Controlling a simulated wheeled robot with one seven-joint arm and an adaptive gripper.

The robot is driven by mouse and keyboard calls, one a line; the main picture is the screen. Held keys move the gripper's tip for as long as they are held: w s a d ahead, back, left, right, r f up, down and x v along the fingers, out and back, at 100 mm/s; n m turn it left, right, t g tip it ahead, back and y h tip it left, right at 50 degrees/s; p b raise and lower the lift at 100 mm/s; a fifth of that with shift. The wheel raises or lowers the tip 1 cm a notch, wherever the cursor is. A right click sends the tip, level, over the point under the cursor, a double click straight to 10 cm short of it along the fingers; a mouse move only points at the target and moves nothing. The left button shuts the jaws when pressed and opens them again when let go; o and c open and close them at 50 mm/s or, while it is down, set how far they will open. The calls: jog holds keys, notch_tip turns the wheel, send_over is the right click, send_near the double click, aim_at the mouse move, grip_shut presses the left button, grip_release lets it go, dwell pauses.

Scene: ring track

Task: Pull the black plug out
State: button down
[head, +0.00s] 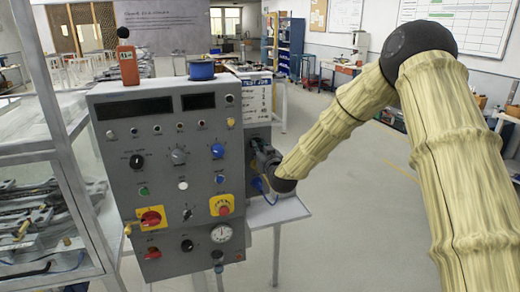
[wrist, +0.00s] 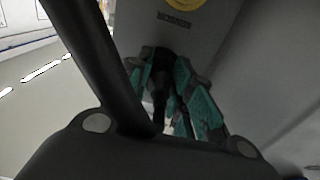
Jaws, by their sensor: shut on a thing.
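A grey control panel (head: 170,170) with knobs, dials and two dark displays stands in the head view. My gripper (head: 262,158) is at the panel's right side, with my arm coming in from the right. In the wrist view my gripper (wrist: 170,98) has teal-padded fingers closed on the black plug (wrist: 161,72). The plug shows as a dark upright shape between the fingers, in front of the grey panel face. Its far end is hidden, so I cannot tell whether it is fully seated. In the head view my gripper hides the plug.
A blue cable (head: 265,190) hangs just below my gripper, above a light shelf (head: 285,211). A glass-sided cabinet (head: 45,150) is on the left. The floor at right is open.

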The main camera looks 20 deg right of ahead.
jog(key=shift+s, duration=0.75)
jog(key=shift+s, duration=0.1)
jog(key=shift+s, duration=0.65)
jog(key=shift+s, duration=0.15)
jog(key=shift+s, duration=1.2)
jog(key=shift+s, duration=0.15)
